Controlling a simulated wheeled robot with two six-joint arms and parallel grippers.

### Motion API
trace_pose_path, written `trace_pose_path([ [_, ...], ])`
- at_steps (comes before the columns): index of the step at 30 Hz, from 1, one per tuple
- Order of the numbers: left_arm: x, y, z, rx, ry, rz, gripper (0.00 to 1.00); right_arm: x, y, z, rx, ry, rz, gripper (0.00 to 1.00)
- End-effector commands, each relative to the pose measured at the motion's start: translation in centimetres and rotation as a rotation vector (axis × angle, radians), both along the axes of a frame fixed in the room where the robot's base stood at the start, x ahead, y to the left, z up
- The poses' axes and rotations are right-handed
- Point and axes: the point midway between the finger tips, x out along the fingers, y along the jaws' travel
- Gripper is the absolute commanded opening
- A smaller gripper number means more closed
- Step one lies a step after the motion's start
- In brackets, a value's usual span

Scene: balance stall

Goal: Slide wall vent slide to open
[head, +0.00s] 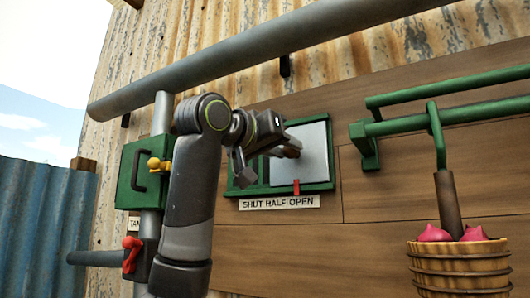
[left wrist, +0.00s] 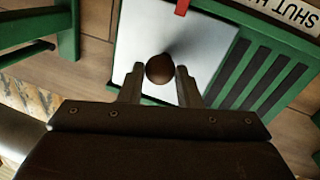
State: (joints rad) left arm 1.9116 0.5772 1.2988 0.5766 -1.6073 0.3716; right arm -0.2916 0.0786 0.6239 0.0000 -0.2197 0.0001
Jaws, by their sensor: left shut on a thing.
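The wall vent has a green frame (head: 262,191) with a pale grey slide plate (head: 312,158) on its right part. Dark slots show on the left part, partly behind my gripper. A red pointer (head: 296,186) on the plate stands above the word OPEN on the label (head: 279,202). My left gripper (head: 287,150) is at the plate, shut on its round brown knob. In the left wrist view the knob (left wrist: 160,68) sits between the two fingertips, and green slats (left wrist: 268,75) lie uncovered beside the plate. My right gripper is not in view.
A green box (head: 130,170) with a black handle, a yellow tap (head: 160,165) and a red valve handle (head: 131,252) are at the left. A green rail (head: 450,115) with a hanging basket (head: 458,268) stands to the right. A grey pipe (head: 270,50) crosses above.

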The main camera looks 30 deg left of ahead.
Motion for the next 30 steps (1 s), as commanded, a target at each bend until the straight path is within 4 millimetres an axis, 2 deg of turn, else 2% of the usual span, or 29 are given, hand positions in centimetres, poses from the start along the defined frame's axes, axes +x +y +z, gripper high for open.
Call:
trace_pose_path([
  [10, -0.1, -0.5, 0.0, 0.000, -0.001, -0.006, 0.00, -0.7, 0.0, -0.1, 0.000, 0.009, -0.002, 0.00],
  [11, -0.1, -0.5, 0.0, 0.000, -0.001, -0.006, 0.34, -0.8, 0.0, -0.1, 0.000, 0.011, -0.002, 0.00],
  [15, -0.1, -0.5, 0.0, 0.000, -0.001, -0.005, 0.52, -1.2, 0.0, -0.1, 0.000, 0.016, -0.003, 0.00],
  [25, -0.4, -0.3, 0.0, 0.000, -0.002, -0.004, 0.52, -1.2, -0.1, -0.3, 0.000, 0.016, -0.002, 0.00],
  [30, -2.6, 0.3, -0.3, -0.002, -0.006, -0.004, 0.52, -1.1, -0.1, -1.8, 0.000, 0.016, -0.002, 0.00],
])
